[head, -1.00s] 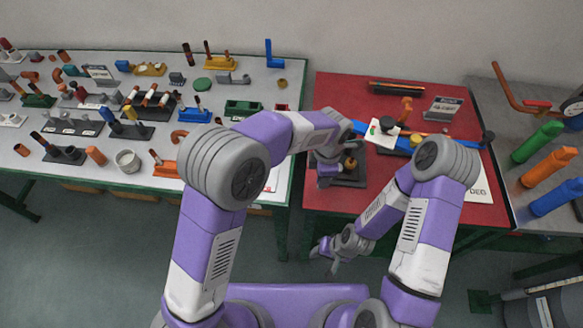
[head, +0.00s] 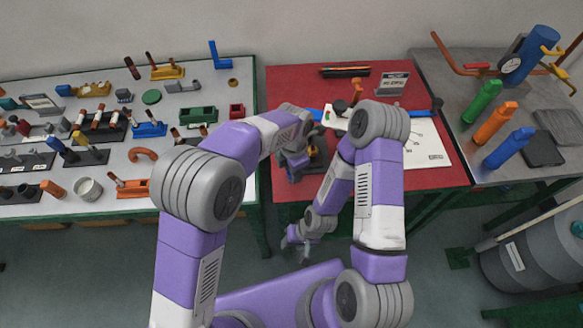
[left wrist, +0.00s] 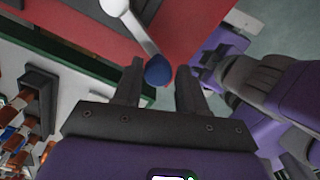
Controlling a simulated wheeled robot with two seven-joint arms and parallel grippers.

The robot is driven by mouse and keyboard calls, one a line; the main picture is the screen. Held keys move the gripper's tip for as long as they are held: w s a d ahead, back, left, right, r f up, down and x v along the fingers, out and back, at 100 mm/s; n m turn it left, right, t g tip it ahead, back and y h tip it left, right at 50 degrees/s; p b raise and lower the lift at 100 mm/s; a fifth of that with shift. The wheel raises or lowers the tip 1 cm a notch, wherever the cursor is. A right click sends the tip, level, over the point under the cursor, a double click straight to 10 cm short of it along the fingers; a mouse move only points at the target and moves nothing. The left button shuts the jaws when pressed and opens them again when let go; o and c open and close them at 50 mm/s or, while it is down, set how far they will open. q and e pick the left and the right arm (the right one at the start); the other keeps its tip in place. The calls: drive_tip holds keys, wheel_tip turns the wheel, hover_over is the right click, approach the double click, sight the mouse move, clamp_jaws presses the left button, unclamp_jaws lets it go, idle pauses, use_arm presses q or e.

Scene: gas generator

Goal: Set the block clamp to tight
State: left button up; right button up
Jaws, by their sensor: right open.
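A metal lever with a dark blue rounded knob (left wrist: 158,70) shows in the left wrist view; I take it for the block clamp's handle, but its setting cannot be read. My left gripper (left wrist: 158,86) has its two fingers apart, one on each side of the knob; contact is unclear. In the head view my left gripper (head: 295,168) is over the red table's left front part, beside a dark block fixture (head: 318,150) that my arms partly hide. My right gripper (head: 296,243) is open and empty, low in front of the red table's edge.
The left table (head: 110,165) is crowded with parts. Green, orange and blue cylinders (head: 494,122) stand on the right grey table.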

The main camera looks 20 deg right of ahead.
use_arm(q)
drive_tip(key=shift+o, duration=1.3)
wheel_tip(320, 180, up, 8)
drive_tip(key=shift+f+p, duration=0.2)
drive_tip(key=shift+p, duration=0.7)
